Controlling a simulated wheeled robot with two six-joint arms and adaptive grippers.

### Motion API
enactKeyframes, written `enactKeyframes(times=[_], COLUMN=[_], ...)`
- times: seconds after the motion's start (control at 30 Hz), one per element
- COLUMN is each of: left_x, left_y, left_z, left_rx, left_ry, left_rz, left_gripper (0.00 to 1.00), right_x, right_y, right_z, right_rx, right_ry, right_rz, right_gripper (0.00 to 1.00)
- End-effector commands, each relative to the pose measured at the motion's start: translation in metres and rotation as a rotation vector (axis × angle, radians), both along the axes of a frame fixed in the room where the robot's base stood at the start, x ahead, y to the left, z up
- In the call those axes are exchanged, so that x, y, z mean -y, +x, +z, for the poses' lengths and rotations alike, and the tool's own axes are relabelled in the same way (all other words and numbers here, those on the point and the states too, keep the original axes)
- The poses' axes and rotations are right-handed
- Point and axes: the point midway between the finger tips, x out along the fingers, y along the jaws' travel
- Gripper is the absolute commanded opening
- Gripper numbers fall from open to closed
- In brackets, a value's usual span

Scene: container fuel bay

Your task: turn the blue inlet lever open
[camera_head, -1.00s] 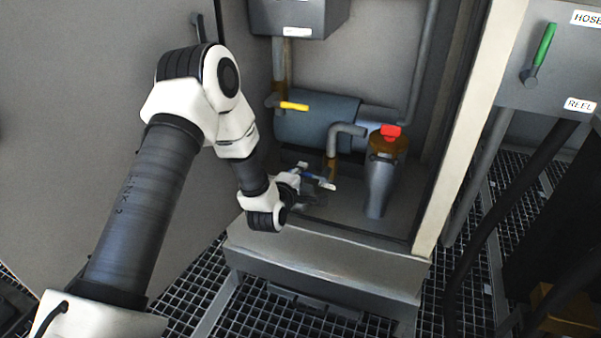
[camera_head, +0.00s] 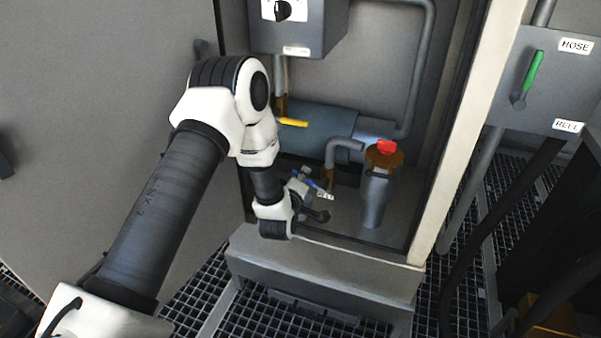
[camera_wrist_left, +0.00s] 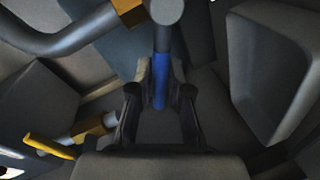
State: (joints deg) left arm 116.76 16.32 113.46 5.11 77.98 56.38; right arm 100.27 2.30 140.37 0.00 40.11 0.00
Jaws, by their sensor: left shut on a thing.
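The blue inlet lever (camera_head: 317,187) is low in the open cabinet, at the left of the pipe elbow, partly hidden by my left gripper (camera_head: 306,184). In the wrist view the blue lever (camera_wrist_left: 160,82) runs down between the two dark fingers of my left gripper (camera_wrist_left: 160,72). The fingers are closed about it. A small white label lies close to the lever in the head view, its text too small to read. My right gripper is not in view.
A yellow lever (camera_head: 292,122) sits above, by the blue-grey cylinder (camera_head: 325,130). A grey filter body with a red cap (camera_head: 386,147) stands at the right. A control box (camera_head: 300,32) hangs above. The cabinet's front sill (camera_head: 320,268) lies below my wrist.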

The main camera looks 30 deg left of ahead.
Motion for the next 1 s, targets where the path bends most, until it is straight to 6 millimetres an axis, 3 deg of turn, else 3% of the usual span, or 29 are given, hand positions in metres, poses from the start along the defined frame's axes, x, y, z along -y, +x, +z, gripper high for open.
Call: enactKeyframes(times=[0.03, 0.4, 1.0], left_x=[0.002, 0.016, 0.045], left_y=[0.001, 0.005, 0.012], left_z=[0.009, 0.026, 0.04], left_rx=[-0.007, -0.087, -0.212], left_ry=[0.043, 0.387, 0.912], left_rz=[-0.002, -0.003, 0.001], left_gripper=[0.0, 0.0, 0.0], right_x=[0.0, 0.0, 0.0], right_y=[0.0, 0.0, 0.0], right_z=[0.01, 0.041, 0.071], right_rx=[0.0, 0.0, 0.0], right_ry=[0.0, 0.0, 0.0], right_rz=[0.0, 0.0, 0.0], right_gripper=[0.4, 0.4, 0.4])
